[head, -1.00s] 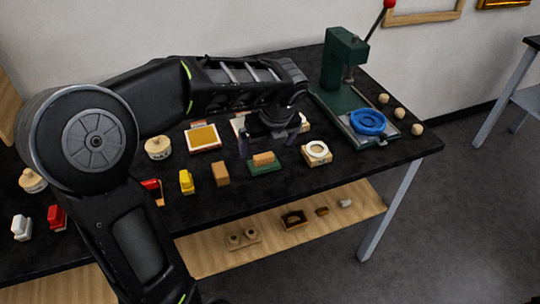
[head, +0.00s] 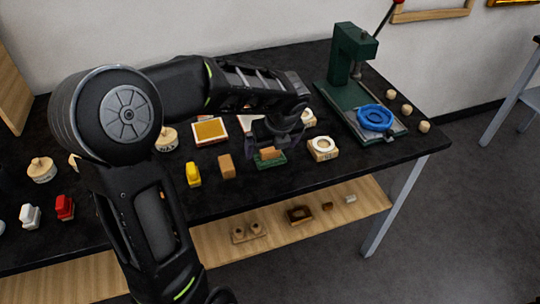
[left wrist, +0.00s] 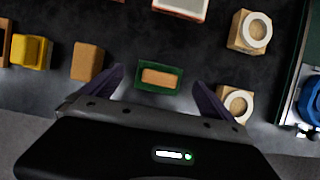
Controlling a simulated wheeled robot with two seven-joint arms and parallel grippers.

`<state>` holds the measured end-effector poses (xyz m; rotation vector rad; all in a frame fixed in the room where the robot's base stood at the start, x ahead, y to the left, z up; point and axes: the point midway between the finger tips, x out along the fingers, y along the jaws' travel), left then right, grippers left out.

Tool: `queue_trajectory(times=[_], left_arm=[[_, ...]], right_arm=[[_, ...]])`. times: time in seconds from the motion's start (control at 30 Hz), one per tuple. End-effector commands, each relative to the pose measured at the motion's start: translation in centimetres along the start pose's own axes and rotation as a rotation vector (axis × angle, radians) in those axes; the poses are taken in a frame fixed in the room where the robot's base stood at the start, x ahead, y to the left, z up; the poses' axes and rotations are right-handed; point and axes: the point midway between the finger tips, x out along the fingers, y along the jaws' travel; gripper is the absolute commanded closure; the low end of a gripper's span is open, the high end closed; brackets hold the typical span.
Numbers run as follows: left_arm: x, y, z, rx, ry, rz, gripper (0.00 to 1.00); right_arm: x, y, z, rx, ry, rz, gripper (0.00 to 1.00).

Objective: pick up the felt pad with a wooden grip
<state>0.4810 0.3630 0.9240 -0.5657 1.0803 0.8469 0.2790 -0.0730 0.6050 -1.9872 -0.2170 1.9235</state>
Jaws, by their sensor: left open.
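The felt pad (head: 266,163) is a green slab with a wooden grip (head: 271,153) on top, lying on the black table. In the left wrist view the green felt pad (left wrist: 145,88) and its wooden grip (left wrist: 161,77) show just beyond the fingertips, centred between them. My left gripper (head: 274,150) is open and empty, above the pad with a finger toward either side. Its two purple fingers also show in the left wrist view (left wrist: 160,88). How far above the pad they are is hard to tell. My right gripper is not in view.
Left of the pad stand a tan block (head: 227,166) and a yellow block (head: 193,174). A wooden block with a white ring (head: 322,149) is close on its right. A green press (head: 352,65) with a blue ring (head: 375,117) stands farther right.

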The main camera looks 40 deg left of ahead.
Motion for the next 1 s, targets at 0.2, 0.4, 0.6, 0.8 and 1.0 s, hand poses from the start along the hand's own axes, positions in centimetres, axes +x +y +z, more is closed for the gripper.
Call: queue_trajectory(times=[0.2, 0.4, 0.6, 0.8, 1.0], left_arm=[[2.7, 0.0, -0.1, 0.0, 0.002, 0.002, 0.02], [2.8, 0.0, -0.1, 0.001, 0.001, 0.0, 0.02], [2.8, 0.0, -0.1, 0.001, 0.001, 0.0, 0.02], [2.8, 0.0, -0.1, 0.0, 0.001, 0.0, 0.02], [2.8, 0.0, -0.1, 0.0, 0.001, 0.0, 0.17]], right_arm=[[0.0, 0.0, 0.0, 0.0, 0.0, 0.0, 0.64], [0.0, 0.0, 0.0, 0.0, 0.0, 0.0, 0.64], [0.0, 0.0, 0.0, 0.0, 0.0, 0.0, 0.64], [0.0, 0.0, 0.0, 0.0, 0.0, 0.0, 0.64], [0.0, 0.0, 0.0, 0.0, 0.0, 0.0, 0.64]])
